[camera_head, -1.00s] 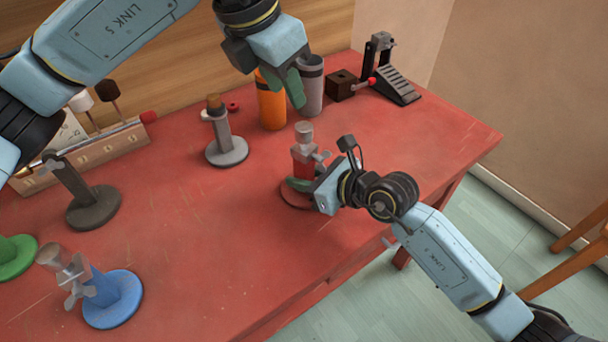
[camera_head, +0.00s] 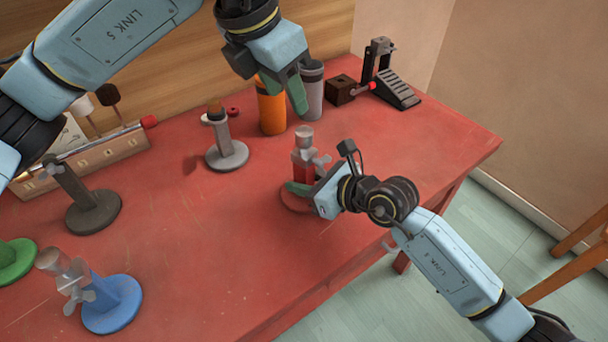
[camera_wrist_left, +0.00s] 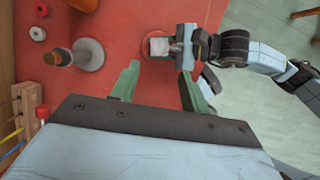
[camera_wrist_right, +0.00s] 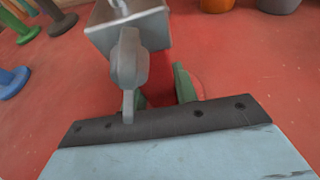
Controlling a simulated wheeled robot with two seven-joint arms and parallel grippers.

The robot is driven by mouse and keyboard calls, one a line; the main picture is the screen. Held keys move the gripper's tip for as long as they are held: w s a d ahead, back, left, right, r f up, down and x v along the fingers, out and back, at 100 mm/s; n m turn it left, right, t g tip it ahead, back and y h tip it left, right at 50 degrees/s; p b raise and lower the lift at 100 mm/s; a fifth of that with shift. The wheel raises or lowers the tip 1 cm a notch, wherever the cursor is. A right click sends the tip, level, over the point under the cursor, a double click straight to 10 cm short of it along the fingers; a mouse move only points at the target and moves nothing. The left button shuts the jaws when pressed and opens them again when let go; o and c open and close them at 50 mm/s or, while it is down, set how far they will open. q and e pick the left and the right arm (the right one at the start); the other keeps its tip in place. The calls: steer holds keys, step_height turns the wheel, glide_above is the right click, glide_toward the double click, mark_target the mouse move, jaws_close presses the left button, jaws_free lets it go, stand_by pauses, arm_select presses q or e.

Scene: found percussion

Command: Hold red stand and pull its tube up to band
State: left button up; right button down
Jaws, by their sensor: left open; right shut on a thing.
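The red stand (camera_head: 304,171) is upright near the right front part of the table, with a silver tube (camera_head: 304,139) and a grey wing screw on its side. My right gripper (camera_head: 300,188) is shut on the red stand low on its post, just above the base. The right wrist view shows the silver clamp and tube (camera_wrist_right: 128,25) close up. The left wrist view shows the tube's top (camera_wrist_left: 159,46) beyond my fingers. My left gripper (camera_head: 286,90) is open and empty, higher up and behind the stand. I cannot make out a band on the tube.
A grey stand (camera_head: 227,155), a dark stand (camera_head: 92,210) and a blue stand (camera_head: 112,302) are to the left. An orange cup (camera_head: 271,108) and a grey cup (camera_head: 312,100) are behind. A pedal (camera_head: 398,92) is at the back right.

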mark_target(304, 131)
arm_select(q)
steer(key=shift+w+d+r+n+g+y, duration=0.25)
steer(key=shift+w+d+g+y, duration=0.15)
steer(key=shift+d, duration=0.1)
steer(key=shift+w+d+r+n+g+y, duration=0.25)
steer(key=shift+w+d+g+y, duration=0.05)
steer(key=shift+w+d+g, duration=0.15)
steer(key=shift+n+g+y, duration=0.55)
steer(key=shift+n+y, duration=0.15)
steer(key=f, duration=0.6)
steer(key=w+d+f, duration=0.1)
steer(key=f, duration=0.3)
jaws_close()
